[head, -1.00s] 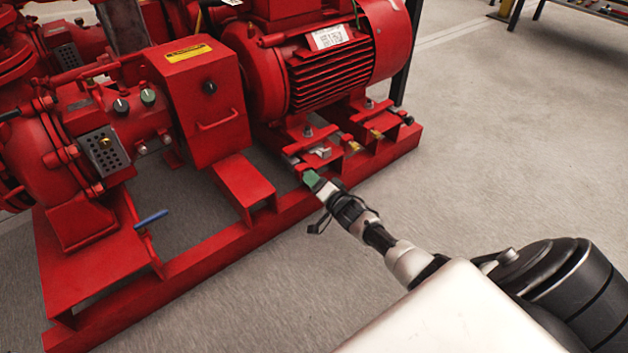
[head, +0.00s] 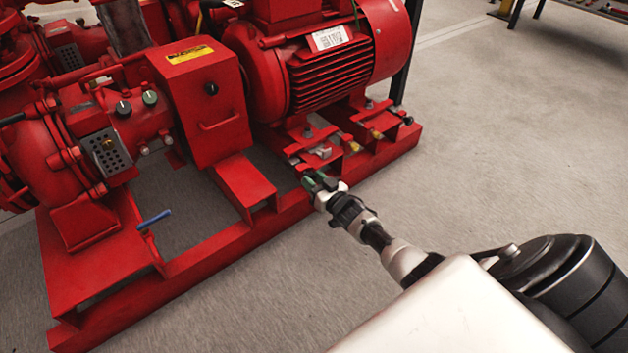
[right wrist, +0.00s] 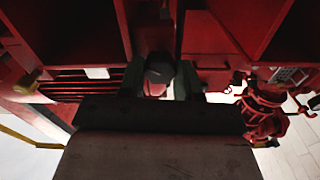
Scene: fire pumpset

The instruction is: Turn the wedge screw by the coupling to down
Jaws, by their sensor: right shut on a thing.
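The red pumpset has a motor (head: 335,55) and a coupling guard (head: 205,105) with a yellow label. My right gripper (head: 314,181) is at the motor foot end nearest the guard, low by the base rail. Its green fingertips are shut on a small dark grey head, which I take as the wedge screw (right wrist: 160,68). In the right wrist view the head sits between the green fingertips, with a pale reddish patch below it. In the head view the gripper mostly hides the screw, so its exact angle is unclear. My left gripper is not in view.
The red base rail (head: 225,232) runs just beneath my right gripper. Brass-coloured fittings (head: 350,143) and a dark knob (head: 408,120) sit farther along the motor feet. The grey floor (head: 500,150) at right is clear.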

